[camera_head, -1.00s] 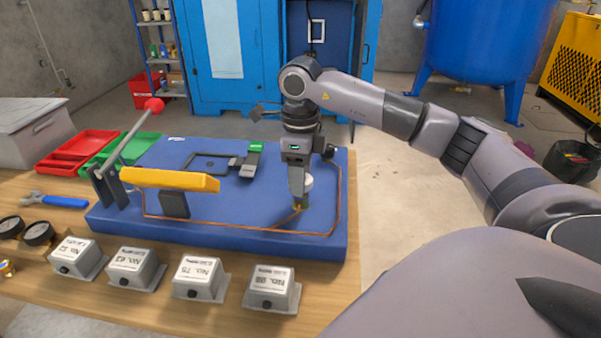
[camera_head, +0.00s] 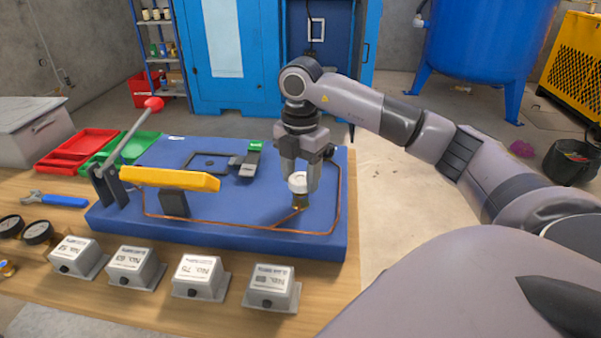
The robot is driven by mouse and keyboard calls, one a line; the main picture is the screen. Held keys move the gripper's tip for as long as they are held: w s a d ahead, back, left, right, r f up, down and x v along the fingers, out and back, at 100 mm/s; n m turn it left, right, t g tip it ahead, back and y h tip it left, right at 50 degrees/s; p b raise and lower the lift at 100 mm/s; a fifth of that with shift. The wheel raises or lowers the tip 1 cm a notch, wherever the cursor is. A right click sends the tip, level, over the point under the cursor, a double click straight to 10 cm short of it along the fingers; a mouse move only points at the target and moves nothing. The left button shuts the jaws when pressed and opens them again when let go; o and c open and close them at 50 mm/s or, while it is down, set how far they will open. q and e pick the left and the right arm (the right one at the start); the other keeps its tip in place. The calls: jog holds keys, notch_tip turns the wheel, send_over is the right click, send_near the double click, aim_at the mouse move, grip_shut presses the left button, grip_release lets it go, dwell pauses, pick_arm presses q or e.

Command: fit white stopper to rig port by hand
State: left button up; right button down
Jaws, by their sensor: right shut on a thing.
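The white stopper (camera_head: 299,182) sits at the top of the brass rig port (camera_head: 300,202), which stands on the right part of the blue rig board (camera_head: 240,215) where the copper pipe ends. My right gripper (camera_head: 300,178) points down over the port, shut on the white stopper, with a finger on either side of it. Whether the stopper is seated in the port or only resting on it, I cannot tell. My left gripper is out of view.
A lever with a red knob (camera_head: 153,104) and a yellow bar (camera_head: 170,180) stand on the left of the board. Several grey numbered boxes (camera_head: 270,288) line the front of the wooden table. Red (camera_head: 75,150) and green trays lie behind left.

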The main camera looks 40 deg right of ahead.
jog(key=shift+c, duration=1.8)
grip_release()
jog(key=shift+f, duration=0.1)
